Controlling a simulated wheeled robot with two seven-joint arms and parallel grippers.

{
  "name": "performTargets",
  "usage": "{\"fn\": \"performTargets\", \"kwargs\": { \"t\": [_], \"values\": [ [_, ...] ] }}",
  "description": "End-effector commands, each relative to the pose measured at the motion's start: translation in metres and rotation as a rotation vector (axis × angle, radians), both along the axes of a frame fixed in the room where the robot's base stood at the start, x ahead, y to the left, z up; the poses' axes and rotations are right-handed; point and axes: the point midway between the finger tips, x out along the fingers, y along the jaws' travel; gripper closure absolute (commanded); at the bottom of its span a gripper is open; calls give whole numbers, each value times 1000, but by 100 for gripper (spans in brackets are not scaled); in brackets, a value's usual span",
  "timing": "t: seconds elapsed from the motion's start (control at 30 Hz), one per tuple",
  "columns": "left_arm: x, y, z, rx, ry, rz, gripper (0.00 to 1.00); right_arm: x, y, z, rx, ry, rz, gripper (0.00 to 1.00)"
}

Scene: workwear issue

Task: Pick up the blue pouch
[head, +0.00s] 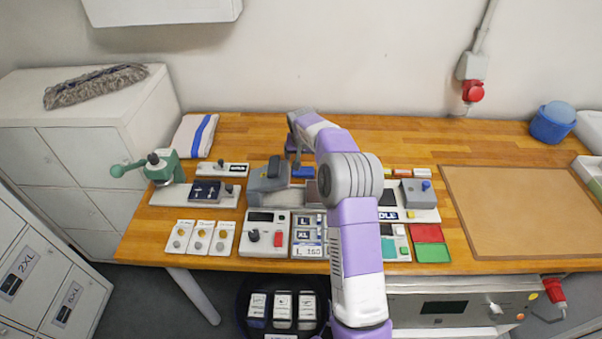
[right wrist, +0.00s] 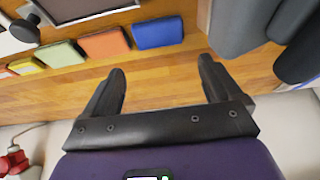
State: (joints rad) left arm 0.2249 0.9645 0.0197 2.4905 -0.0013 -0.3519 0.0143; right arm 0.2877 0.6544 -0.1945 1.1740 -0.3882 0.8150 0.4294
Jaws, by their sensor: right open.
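The blue pouch (right wrist: 158,33) lies flat on the wooden table, at the end of a row of coloured pouches in the right wrist view. In the head view the blue pouch (head: 303,172) shows just below my right gripper, partly covered by my arm. My right gripper (right wrist: 161,68) is open and empty, with its two fingers spread toward the blue pouch. The pouch sits just beyond the fingertips, roughly centred between them, not held. My left gripper is not in view.
An orange pouch (right wrist: 104,43) and a green pouch (right wrist: 61,54) lie beside the blue one. A grey press-like device (head: 268,184) stands close on the other side. A folded white towel (head: 194,136) lies at the back left. The table behind is clear.

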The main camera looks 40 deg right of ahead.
Motion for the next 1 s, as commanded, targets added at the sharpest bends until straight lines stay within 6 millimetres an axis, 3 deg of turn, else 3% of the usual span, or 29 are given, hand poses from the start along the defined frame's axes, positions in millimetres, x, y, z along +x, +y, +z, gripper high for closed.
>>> {"fn": "performTargets", "kwargs": {
  "t": [0.2,0.43,0.7,1.0],
  "values": [
    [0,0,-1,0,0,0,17,11,-10,-36,0,1,-1,8],
    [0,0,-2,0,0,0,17,16,-14,-52,0,1,-1,8],
    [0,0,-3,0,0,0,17,27,-23,-87,0,1,0,8],
    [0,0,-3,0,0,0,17,29,-25,-92,-1,-1,0,8]
  ]
}}
